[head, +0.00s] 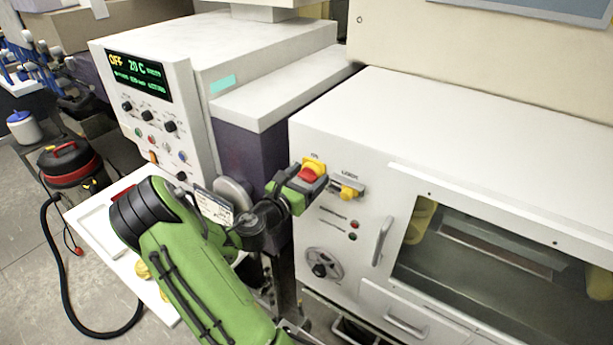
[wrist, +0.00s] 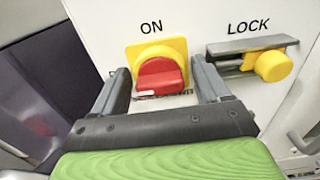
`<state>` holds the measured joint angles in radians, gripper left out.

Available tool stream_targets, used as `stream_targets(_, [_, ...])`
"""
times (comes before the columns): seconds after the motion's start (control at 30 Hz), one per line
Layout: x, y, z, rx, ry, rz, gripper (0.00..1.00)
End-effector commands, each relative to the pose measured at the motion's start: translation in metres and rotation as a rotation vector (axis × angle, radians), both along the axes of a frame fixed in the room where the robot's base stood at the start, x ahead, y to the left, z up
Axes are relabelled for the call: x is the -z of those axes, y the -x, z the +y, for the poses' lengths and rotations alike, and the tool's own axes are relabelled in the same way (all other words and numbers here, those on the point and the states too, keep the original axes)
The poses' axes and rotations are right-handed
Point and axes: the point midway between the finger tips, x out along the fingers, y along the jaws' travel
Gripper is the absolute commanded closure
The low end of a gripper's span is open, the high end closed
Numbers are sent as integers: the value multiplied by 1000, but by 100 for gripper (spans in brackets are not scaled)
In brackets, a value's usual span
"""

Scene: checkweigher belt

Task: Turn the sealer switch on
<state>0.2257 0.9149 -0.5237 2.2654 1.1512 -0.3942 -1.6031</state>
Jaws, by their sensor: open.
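The sealer switch is a red rotary knob (wrist: 160,74) on a yellow plate (wrist: 147,51), under the word ON on the white cabinet front. A small white mark shows at the knob's lower left edge. Lettering below the plate is partly hidden. In the head view the red knob (head: 308,174) shows just beyond my gripper (head: 297,185). In the wrist view my gripper (wrist: 160,70) is open, one finger left and one right of the knob. Gaps show between fingers and knob. A display (head: 138,74) on the left control panel reads OFF and 20 C.
A yellow LOCK knob (wrist: 273,66) under a grey bracket sits close right of the switch. A door handle (head: 382,241) and a black dial (head: 321,270) are lower on the cabinet. A white side table (head: 100,212) and a red-black vacuum (head: 66,165) stand left.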

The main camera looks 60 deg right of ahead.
Motion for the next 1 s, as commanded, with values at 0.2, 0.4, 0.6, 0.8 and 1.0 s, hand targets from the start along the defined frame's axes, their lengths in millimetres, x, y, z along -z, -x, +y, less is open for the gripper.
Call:
stream_targets(0.2, [1, 0, 1, 0, -1, 0, 40])
stream_targets(0.4, [1, 0, 1, 0, -1, -1, 70])
stream_targets(0.6, [1, 0, 1, 0, -1, -5, 80])
stream_targets(0.8, [2, -1, 1, 0, 6, -52, 80])
stream_targets(1.0, [2, -1, 1, -1, 26, -171, 80])
